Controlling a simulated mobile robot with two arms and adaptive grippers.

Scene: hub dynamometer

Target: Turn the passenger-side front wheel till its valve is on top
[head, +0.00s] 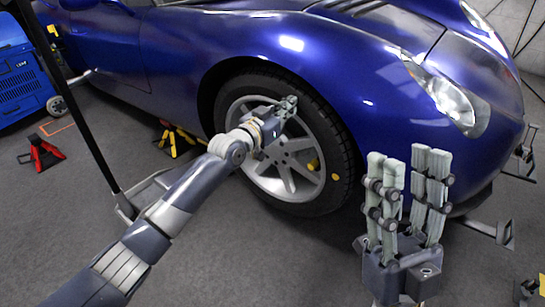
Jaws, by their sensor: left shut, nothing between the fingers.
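The front wheel (302,180) of the blue car (330,65) has a dark tyre and a silver spoked rim. A yellow piece (313,164), perhaps the valve, sits on the right side of the rim, a little below centre height. A yellow dot (335,177) marks the tyre beside it. My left gripper (288,104) is shut and empty, in front of the upper rim. I cannot tell whether it touches the wheel. Its arm hides the rim's left part. My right gripper (404,158) points up with its fingers apart, empty, right of the wheel.
A red jack stand (40,153) and a yellow one (178,137) stand on the grey floor at left. A blue wheeled cabinet (22,80) is at far left. A dark pole (75,100) slants across the left. Metal stand parts (495,232) lie low at right.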

